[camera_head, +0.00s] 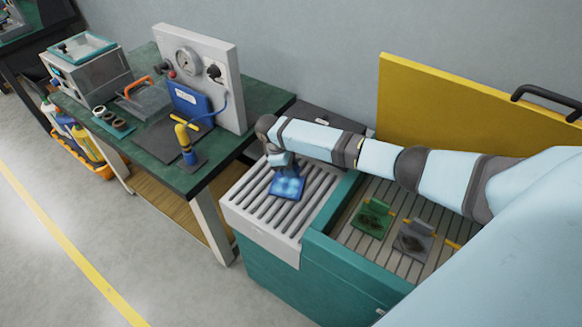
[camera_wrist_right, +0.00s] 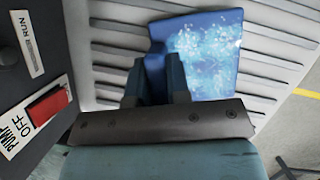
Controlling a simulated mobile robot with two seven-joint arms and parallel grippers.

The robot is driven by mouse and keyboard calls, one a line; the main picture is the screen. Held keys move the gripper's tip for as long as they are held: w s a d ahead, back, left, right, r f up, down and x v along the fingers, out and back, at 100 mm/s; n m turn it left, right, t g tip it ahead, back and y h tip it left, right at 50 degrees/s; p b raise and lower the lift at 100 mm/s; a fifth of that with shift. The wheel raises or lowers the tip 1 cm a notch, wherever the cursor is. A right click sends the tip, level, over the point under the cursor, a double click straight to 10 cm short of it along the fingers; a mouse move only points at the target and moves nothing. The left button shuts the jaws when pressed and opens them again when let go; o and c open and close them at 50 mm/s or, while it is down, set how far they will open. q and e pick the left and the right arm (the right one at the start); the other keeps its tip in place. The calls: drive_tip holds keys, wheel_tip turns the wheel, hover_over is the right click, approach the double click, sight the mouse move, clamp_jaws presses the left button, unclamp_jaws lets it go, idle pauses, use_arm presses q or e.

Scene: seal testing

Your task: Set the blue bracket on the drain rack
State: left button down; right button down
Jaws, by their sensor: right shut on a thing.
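The blue bracket (camera_head: 287,187) is over the slatted drain rack (camera_head: 260,219) in the head view, at the rack's middle. My right gripper (camera_head: 281,172) is shut on it from above. In the right wrist view the bracket (camera_wrist_right: 205,52) has a wet-looking, speckled blue plate beside the fingers (camera_wrist_right: 165,80), which close on its upright part. The rack's pale slats (camera_wrist_right: 115,45) lie behind it. I cannot tell whether the bracket touches the slats. My left gripper is not in view.
A teal-sided washer with a slatted bed (camera_head: 345,238) holds a green bracket (camera_head: 371,217) and a grey bracket (camera_head: 413,240); its yellow lid (camera_head: 460,105) stands open behind. A green bench (camera_head: 262,97) with a gauge panel (camera_head: 222,62) is left. Rack slats around the bracket are clear.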

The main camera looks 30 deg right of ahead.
idle(0.3)
drive_tip(key=c, duration=1)
unclamp_jaws()
drive_tip(key=shift+f, duration=0.1)
wheel_tip(320, 180, up, 2)
drive_tip(key=shift+r+p, duration=0.1)
drive_tip(key=shift+p, duration=1.15)
wheel_tip(320, 180, up, 4)
drive_tip(key=p, duration=0.4)
drive_tip(key=shift+p, duration=0.35)
